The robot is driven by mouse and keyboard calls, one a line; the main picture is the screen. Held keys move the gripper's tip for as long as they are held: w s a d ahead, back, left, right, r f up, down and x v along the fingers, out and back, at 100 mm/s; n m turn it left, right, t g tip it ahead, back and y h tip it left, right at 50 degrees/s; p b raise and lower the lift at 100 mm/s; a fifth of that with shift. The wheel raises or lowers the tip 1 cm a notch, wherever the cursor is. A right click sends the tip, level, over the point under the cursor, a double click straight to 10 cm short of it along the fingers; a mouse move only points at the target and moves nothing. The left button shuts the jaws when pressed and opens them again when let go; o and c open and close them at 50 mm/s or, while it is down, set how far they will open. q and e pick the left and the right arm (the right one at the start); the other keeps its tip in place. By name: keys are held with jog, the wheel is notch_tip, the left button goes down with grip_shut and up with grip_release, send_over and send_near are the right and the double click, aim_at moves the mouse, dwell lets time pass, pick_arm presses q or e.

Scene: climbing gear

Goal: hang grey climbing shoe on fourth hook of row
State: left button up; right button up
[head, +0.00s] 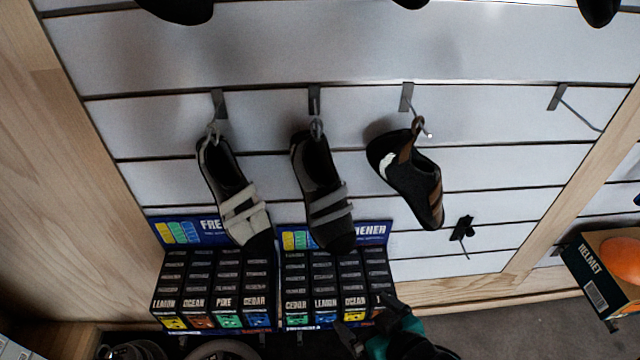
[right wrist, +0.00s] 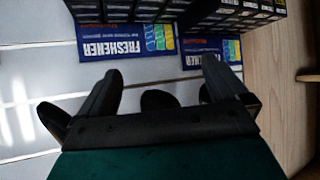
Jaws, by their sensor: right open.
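Three shoes hang in a row on the white slatted wall: a black shoe with pale grey straps (head: 232,190), a dark grey shoe with grey straps (head: 324,190) and a black and brown shoe (head: 408,170). I cannot tell for sure which of the first two is the grey one. The fourth hook (head: 558,97), at the right, is empty. My right gripper (head: 366,318) is open, low in front of the freshener boxes and below the shoes. In the right wrist view its fingers (right wrist: 160,85) are apart, with a dark toe shape (right wrist: 155,100) showing between them. My left gripper is out of view.
Two blocks of freshener boxes (head: 213,290) (head: 325,285) stand below the shoes. A lower hook (head: 463,230) holds a small black item. A helmet box (head: 605,270) is at the far right. Wooden posts (head: 75,150) frame the wall.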

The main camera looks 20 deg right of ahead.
dwell(0.3)
jog(key=m+t+y+b, duration=0.1)
jog(key=t+y+b, duration=0.1)
jog(key=t, duration=0.5)
send_near(328, 181)
jog(key=x, duration=0.4)
jog(key=f+x, duration=0.1)
jog(key=x, duration=0.7)
jog(key=shift+w+f, duration=0.15)
jog(key=shift+w, duration=0.25)
jog(key=shift+c, duration=0.4)
jog(key=c, duration=1.1)
jog(key=shift+s+r+p, duration=0.2)
jog(key=shift+r+p, duration=0.5)
jog(key=shift+p, duration=0.25)
jog(key=shift+s+a, duration=0.1)
